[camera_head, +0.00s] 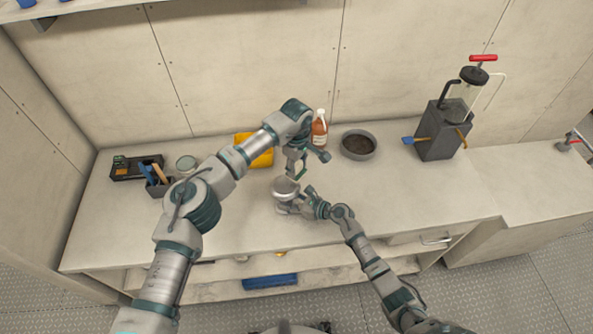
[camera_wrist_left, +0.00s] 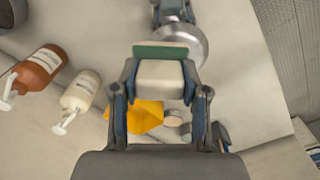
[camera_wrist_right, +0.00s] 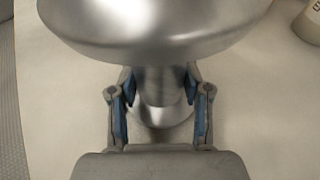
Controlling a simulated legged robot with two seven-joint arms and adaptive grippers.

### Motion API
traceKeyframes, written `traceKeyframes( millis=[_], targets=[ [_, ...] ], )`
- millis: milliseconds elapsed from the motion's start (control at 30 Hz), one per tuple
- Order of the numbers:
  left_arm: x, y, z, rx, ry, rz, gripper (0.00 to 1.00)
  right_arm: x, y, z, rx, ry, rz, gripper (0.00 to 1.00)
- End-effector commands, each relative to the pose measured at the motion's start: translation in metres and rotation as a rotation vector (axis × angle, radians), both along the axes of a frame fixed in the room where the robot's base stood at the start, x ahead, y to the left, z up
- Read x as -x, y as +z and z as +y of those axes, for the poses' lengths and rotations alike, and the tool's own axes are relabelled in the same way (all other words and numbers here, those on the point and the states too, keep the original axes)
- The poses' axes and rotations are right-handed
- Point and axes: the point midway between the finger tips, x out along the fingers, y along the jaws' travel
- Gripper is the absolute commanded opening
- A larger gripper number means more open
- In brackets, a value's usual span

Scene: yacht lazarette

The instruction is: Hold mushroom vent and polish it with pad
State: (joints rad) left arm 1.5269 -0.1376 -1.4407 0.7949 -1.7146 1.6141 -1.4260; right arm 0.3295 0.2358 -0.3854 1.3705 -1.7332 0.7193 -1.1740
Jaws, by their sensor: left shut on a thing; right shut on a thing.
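The mushroom vent (camera_head: 286,187) is shiny metal with a wide round cap on a narrower stem. It stands upright near the counter's front edge. My right gripper (camera_head: 310,204) is shut on its stem; in the right wrist view the fingers (camera_wrist_right: 160,92) sit either side of the stem, below the cap (camera_wrist_right: 155,30). My left gripper (camera_head: 297,165) is above and behind the vent, shut on the pad. In the left wrist view the pad (camera_wrist_left: 160,76) is a pale block with a green face (camera_wrist_left: 160,52). The green face overlaps the cap's edge (camera_wrist_left: 185,42); I cannot tell whether they touch.
Behind are a brown bottle (camera_head: 319,132), a yellow cloth (camera_head: 262,157) and a dark-filled bowl (camera_head: 358,145). A white pump bottle (camera_wrist_left: 80,92) shows in the left wrist view. A grey device with a red handle (camera_head: 440,130) stands right. The counter right of the vent is clear.

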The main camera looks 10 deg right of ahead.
Motion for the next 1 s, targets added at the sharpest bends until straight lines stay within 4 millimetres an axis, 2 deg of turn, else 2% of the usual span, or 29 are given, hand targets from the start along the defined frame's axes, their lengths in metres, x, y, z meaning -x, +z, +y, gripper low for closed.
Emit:
traceKeyframes(
  millis=[400, 900, 933, 1000],
  targets=[
    [0.0, 0.033, 0.0, 0.001, 0.0, -0.001, 0.12, 0.001, -0.001, 0.0, 0.001, 0.001, 0.001, 0.2],
    [0.0, 0.034, 0.0, 0.0, 0.0, 0.0, 0.12, 0.001, -0.001, 0.0, 0.001, 0.001, 0.001, 0.2],
    [0.0, 0.034, 0.0, 0.0, 0.0, 0.0, 0.12, 0.001, -0.001, 0.0, 0.001, 0.001, 0.001, 0.56],
    [0.0, 0.034, 0.0, 0.0, 0.0, 0.0, 0.12, 0.001, -0.001, 0.0, 0.001, 0.001, 0.001, 0.73]
  ],
)
